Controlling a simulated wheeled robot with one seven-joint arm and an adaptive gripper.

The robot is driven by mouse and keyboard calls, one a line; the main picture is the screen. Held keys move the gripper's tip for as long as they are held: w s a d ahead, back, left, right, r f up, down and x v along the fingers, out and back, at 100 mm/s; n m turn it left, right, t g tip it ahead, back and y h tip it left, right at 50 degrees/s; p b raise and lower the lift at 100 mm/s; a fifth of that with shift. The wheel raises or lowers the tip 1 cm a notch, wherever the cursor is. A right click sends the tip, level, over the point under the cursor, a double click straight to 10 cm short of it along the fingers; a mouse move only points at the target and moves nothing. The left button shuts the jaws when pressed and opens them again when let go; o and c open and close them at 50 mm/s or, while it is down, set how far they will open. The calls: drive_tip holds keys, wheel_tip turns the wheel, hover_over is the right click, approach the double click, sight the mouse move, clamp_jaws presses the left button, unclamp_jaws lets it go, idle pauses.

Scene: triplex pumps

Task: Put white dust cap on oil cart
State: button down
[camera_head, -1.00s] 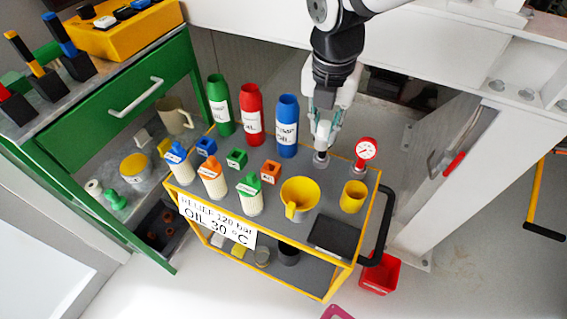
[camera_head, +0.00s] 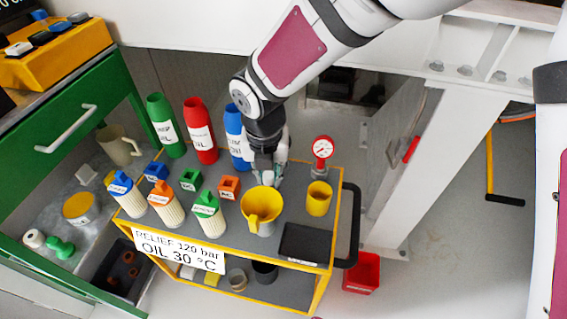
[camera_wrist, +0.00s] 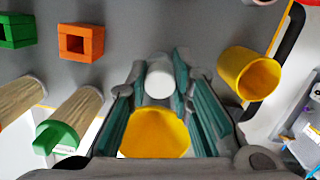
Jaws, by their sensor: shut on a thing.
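The oil cart (camera_head: 225,232) has a grey top and a yellow frame. My gripper (camera_head: 268,178) is low over the back middle of its top, just behind the yellow funnel-like jug (camera_head: 262,208). In the wrist view, my gripper (camera_wrist: 160,95) is shut on a small white cylinder, the white dust cap (camera_wrist: 160,77), between the teal finger pads. I cannot tell whether the cap touches the cart top.
Green, red and blue bottles (camera_head: 199,130) stand at the back left of the cart. Small coloured blocks (camera_head: 229,186) and capped filters (camera_head: 207,215) are left. A red gauge (camera_head: 322,150), yellow cup (camera_head: 319,198) and black tray (camera_head: 305,243) are right. Bare grey top shows between them.

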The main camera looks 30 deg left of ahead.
sight(269, 186)
drive_tip(key=shift+f+b, duration=0.6)
drive_tip(key=shift+f, duration=1.5)
drive_tip(key=shift+f, duration=0.1)
drive_tip(key=c, duration=1.4)
unclamp_jaws()
drive_tip(key=r+p, duration=0.1)
drive_tip(key=r, duration=0.3)
drive_tip(key=s+r+p, duration=0.1)
drive_tip(key=r, duration=0.3)
drive_tip(key=r+p, duration=0.1)
drive_tip(key=r, duration=0.3)
drive_tip(key=shift+s+d+r+p, duration=0.1)
drive_tip(key=shift+s+d+p, duration=0.05)
drive_tip(key=shift+d+p, duration=0.25)
